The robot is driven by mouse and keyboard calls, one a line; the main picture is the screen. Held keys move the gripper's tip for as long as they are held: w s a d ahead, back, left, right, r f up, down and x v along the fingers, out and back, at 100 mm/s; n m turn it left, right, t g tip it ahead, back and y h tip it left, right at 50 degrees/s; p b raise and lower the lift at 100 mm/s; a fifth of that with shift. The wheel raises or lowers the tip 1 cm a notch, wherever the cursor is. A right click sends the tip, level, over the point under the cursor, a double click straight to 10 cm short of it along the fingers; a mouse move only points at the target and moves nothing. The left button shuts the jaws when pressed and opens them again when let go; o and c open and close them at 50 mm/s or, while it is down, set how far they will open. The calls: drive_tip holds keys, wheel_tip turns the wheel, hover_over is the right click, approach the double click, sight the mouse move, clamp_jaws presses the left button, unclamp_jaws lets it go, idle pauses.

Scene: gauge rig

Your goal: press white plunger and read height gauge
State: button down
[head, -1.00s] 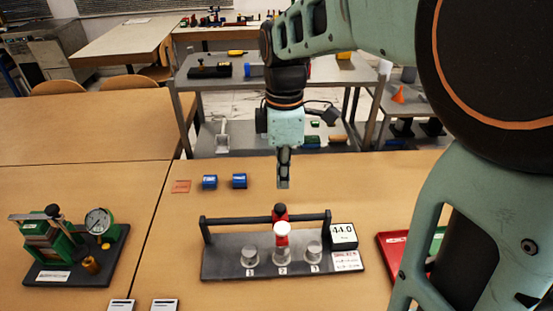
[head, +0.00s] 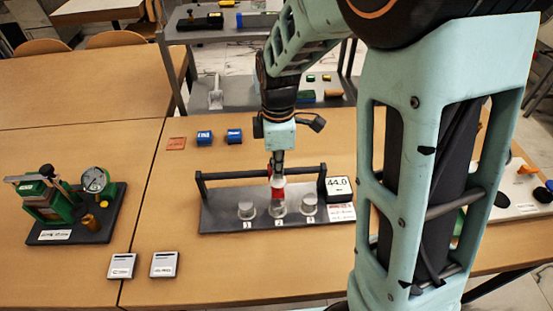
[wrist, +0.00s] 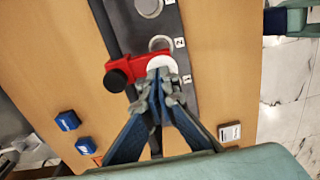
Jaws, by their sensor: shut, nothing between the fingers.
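The gauge rig has a dark base (head: 215,215) with three silver cylinders numbered 1, 2 and 3 and a dark bar behind them. A red carriage (head: 277,192) sits over the middle cylinder (head: 279,207). Its white plunger (wrist: 162,63) shows as a pale disc in the wrist view, partly hidden by my fingers. My gripper (head: 278,170) is shut and empty, pointing down, with its tips (wrist: 157,75) at the plunger's top; I cannot tell whether they touch. The height gauge display (head: 338,185) appears to read 44.0.
A green dial-gauge fixture (head: 75,205) stands on the left. Two small white-faced devices (head: 142,265) lie in front. Two blue blocks (head: 219,136) and a red card (head: 177,144) lie behind the rig. A black knob (wrist: 116,80) sticks out from the carriage.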

drive_tip(key=shift+f, duration=0.3)
wheel_tip(320, 180, down, 3)
drive_tip(key=shift+r+b, duration=0.2)
drive_tip(key=shift+b, duration=0.8)
drive_tip(key=shift+s+r, duration=0.1)
drive_tip(key=shift+r+p, duration=0.35)
drive_tip(key=shift+p, duration=0.1)
wheel_tip(320, 180, up, 13)
drive_tip(key=p, duration=0.2)
drive_tip(key=shift+r+p, duration=0.2)
drive_tip(key=shift+p, duration=0.15)
